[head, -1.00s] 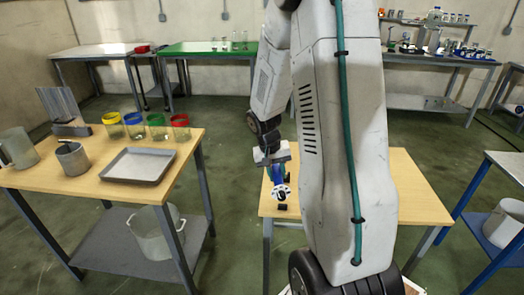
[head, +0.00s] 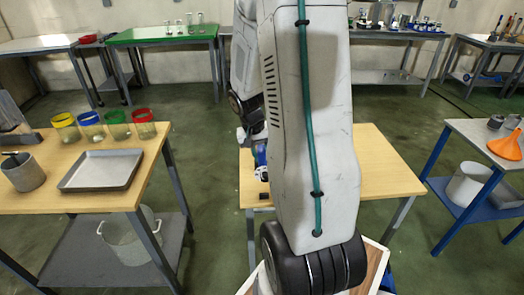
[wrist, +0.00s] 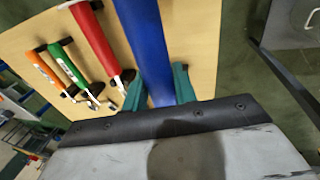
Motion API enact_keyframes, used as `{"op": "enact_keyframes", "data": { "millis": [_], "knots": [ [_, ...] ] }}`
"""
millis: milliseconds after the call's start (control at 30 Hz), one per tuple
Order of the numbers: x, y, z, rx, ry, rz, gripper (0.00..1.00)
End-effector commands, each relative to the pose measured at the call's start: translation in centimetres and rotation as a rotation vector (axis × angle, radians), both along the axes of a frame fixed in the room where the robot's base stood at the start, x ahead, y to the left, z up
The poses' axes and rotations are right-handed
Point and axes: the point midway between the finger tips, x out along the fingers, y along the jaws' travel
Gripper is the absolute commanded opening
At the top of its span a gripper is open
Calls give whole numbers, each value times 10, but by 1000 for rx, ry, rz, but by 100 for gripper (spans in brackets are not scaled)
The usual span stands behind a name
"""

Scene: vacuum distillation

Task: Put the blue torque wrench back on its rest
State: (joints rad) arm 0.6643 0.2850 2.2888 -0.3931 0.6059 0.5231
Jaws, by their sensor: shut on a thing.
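The blue torque wrench (wrist: 146,45) is held between the two green fingers of my gripper (wrist: 158,88) in the wrist view, above the wooden table (wrist: 203,30). Its far end runs out of the top of that view and its near end is hidden behind my wrist. In the head view only a small blue part of the wrench (head: 261,153) shows beside my arm. Red (wrist: 95,38), green (wrist: 65,64) and orange (wrist: 44,70) handled tools lie left of it on black supports. I cannot make out an empty rest for the blue wrench.
In the head view, a side table (head: 78,205) with a tray (head: 101,187) and coloured-rim beakers stands at left. A blue-framed table (head: 470,133) with an orange funnel (head: 506,146) stands at right. The wooden table's right part is bare.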

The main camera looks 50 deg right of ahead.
Motion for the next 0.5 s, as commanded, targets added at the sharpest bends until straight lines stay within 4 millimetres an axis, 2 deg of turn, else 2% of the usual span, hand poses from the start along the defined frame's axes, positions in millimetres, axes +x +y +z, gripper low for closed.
{"op": "enact_keyframes", "data": {
  "millis": [500],
  "knots": [
    [-1, -2, -42, 0, -1, -3, 0]
  ]
}}
